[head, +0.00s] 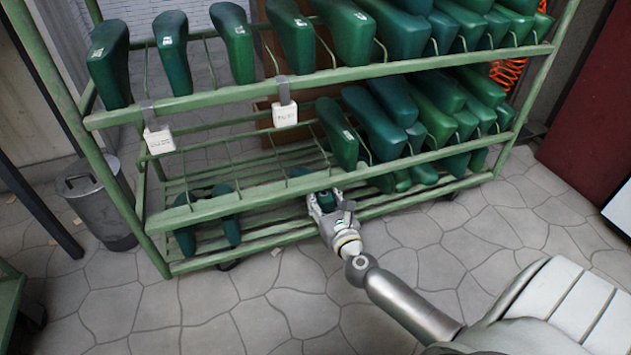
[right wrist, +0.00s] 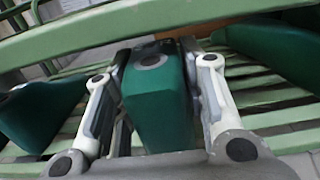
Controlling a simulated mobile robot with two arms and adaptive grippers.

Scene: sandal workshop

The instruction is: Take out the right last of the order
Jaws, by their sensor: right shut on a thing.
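Dark green shoe lasts stand in rows on a green metal rack (head: 220,92). My right gripper (head: 325,199) reaches to the front of the rack's lower shelf. It is shut on a green last (right wrist: 158,100), which sits between its two fingers in the right wrist view. The last's top has a dark round hole. In the head view, most of the held last is hidden by the gripper. In the right wrist view, other lasts show to the left (right wrist: 40,112) and right (right wrist: 268,50), apart from the fingers. My left gripper is not in view.
A green rail (right wrist: 120,32) crosses just beyond the held last in the right wrist view. Two white tags (head: 159,140) hang from the upper rail. A grey bin (head: 98,208) stands left of the rack. The tiled floor in front is clear.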

